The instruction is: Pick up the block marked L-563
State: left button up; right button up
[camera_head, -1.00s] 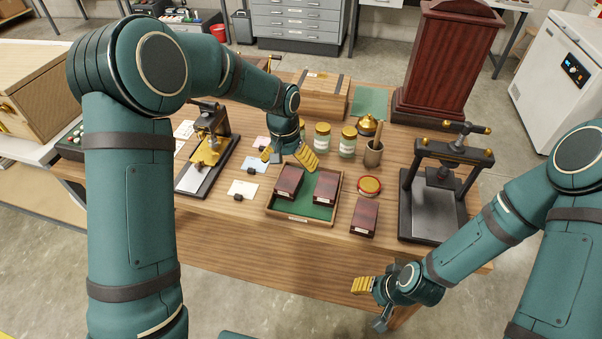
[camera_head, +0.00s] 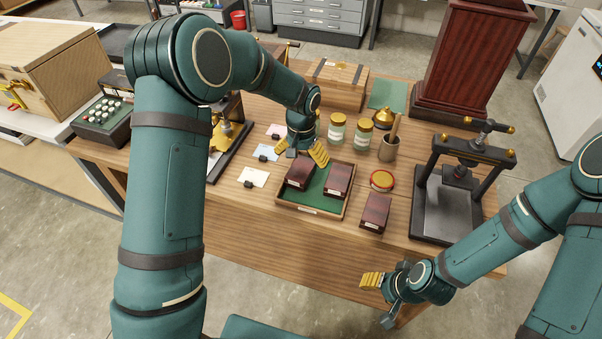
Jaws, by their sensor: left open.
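Three dark red-brown blocks with small pale labels are in view, and the labels are too small to read, so I cannot tell which is L-563. One block (camera_head: 299,173) stands in the left of a green-lined wooden tray (camera_head: 310,211). A second block (camera_head: 338,180) stands in the right of the tray. A third block (camera_head: 375,212) is on the table, right of the tray. My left gripper (camera_head: 302,154) is open, its yellow-padded fingers spread above the tray's back edge, near the left block. My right gripper (camera_head: 377,299) is open and empty in front of the table's front edge.
Two jars (camera_head: 337,130), a mortar with pestle (camera_head: 388,148) and a red-rimmed round tin (camera_head: 382,180) stand behind and right of the tray. A black press (camera_head: 450,205) stands at the right. Cards (camera_head: 254,177) lie left of the tray. The table's front strip is clear.

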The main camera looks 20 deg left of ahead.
aim_at(301, 168)
pick_arm(q)
notch_tip(301, 168, down, 5)
jog(key=shift+r+b, duration=0.15)
jog(key=shift+b, duration=0.15)
jog(key=c, duration=1.4)
jog(key=shift+r, duration=0.2)
